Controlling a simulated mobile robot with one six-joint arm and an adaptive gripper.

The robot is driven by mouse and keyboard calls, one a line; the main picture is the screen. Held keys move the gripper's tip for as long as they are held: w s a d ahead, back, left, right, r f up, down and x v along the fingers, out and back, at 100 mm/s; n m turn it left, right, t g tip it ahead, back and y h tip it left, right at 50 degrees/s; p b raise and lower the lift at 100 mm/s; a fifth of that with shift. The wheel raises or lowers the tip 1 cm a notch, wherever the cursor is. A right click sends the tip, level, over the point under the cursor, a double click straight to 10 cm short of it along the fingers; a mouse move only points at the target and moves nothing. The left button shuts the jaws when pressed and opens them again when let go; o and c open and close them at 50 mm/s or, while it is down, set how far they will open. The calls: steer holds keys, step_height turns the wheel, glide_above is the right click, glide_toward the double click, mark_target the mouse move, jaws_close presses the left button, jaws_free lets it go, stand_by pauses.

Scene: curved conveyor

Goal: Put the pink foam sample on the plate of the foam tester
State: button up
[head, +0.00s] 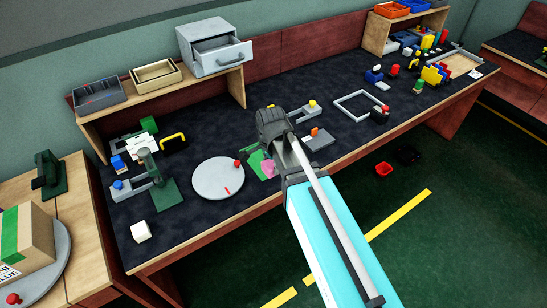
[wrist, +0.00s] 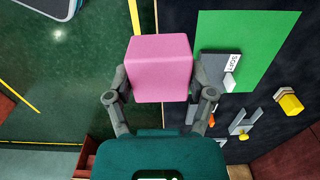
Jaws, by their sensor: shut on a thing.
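My gripper (wrist: 160,100) is shut on the pink foam sample (wrist: 160,68), a pink block held between the two fingers in the wrist view. In the head view the pink foam sample (head: 268,168) shows partly behind my arm, near the bench's front edge. A green upright stand with a grey arm (head: 163,193) is at the left of the bench; it may be the foam tester, but I cannot tell for sure, and its plate is not clear. My gripper is to the right of this stand, beyond the round grey disc.
A round grey disc (head: 218,179) with a red knob lies between the stand and my gripper. A green sheet (wrist: 245,45) and a small labelled grey piece (wrist: 215,70) are beside the sample in the wrist view. A white block (head: 141,232) sits at the front left.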

steer(key=shift+w, duration=0.1)
steer(key=w+a+f+b, duration=0.1)
steer(key=w+f+b, duration=0.1)
steer(key=w, duration=0.2)
steer(key=w+f+b, duration=0.3)
steer(key=w+a+f+b, duration=0.1)
steer(key=w+f+b, duration=0.2)
steer(key=w, duration=0.1)
steer(key=shift+w+a, duration=0.3)
steer(key=shift+a, duration=0.05)
steer(key=shift+w+a+f+b, duration=0.15)
steer(key=shift+w+f+b, duration=0.35)
steer(key=shift+f, duration=0.05)
steer(key=shift+w+a+f+b, duration=0.15)
steer(key=shift+w+f+b, duration=0.35)
steer(key=shift+f+b, duration=0.25)
steer(key=shift+s+f+b, duration=0.1)
steer(key=shift+f+b, duration=1.15)
steer(key=shift+f, duration=0.15)
